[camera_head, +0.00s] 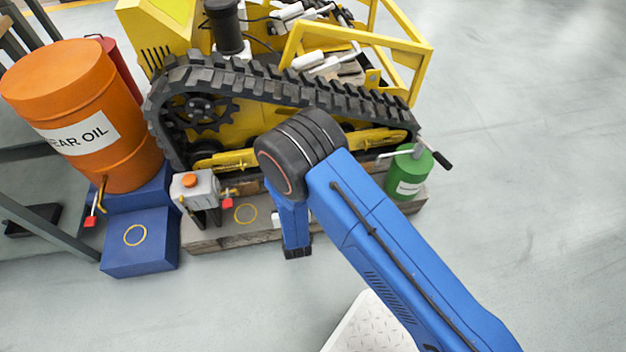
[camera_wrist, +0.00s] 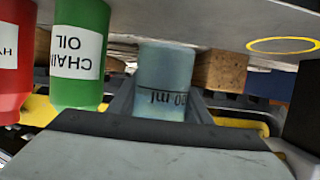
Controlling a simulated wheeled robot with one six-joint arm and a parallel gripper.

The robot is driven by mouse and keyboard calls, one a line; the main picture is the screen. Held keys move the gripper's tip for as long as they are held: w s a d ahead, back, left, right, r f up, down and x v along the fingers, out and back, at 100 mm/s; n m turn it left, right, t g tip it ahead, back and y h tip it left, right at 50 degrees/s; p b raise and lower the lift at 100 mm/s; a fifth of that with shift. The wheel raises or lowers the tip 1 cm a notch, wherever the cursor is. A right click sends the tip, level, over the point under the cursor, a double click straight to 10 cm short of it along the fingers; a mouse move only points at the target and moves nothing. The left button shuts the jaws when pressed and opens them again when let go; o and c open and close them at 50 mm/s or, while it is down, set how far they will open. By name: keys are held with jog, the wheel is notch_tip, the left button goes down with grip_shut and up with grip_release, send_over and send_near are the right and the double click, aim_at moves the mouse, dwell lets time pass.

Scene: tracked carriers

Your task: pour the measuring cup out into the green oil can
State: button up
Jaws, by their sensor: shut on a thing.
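The green oil can (camera_head: 406,174) stands upright on the right end of the wooden platform in the head view, with a black-handled lever on top. In the wrist view a green can (camera_wrist: 80,55) labelled CHAIN OIL is left of my gripper (camera_wrist: 162,98). My gripper is shut on the measuring cup (camera_wrist: 165,70), a pale, bluish see-through vessel with a dark line and an ml mark. The cup is apart from the green can in the picture; its contents are unclear. In the head view my arm hides the jaws, and I cannot make out the cup.
A yellow tracked machine (camera_head: 280,100) stands behind the platform (camera_head: 215,240). A red container (camera_wrist: 12,60) is beside the green can. The floor at right is clear.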

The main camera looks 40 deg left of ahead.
jog(key=shift+r, duration=0.1)
dwell(0.3)
jog(key=shift+r+m+g, duration=0.25)
jog(key=shift+m+g, duration=0.05)
jog(key=shift+m, duration=0.5)
notch_tip(320, 180, up, 5)
jog(key=m+g+y, duration=0.1)
jog(key=m, duration=0.1)
jog(key=m+g+y, duration=0.1)
jog(key=m+g, duration=0.1)
jog(key=m, duration=0.1)
jog(key=shift+d+y, duration=0.1)
jog(key=shift+y, duration=0.2)
jog(key=shift+s+a+r+m+g+y+p, duration=0.15)
jog(key=shift+r+m+g+y+p, duration=0.1)
jog(key=shift+r+m, duration=0.35)
jog(key=shift+s+a+r+m+g+y+p, duration=0.1)
jog(key=shift+r+m+g+y+p, duration=0.1)
jog(key=shift+r+m, duration=0.35)
dwell(0.6)
jog(key=shift+s+r+m+g+y+p, duration=0.1)
jog(key=shift+r+m+g+y+p, duration=0.4)
jog(key=shift+r+m, duration=0.85)
dwell(2.6)
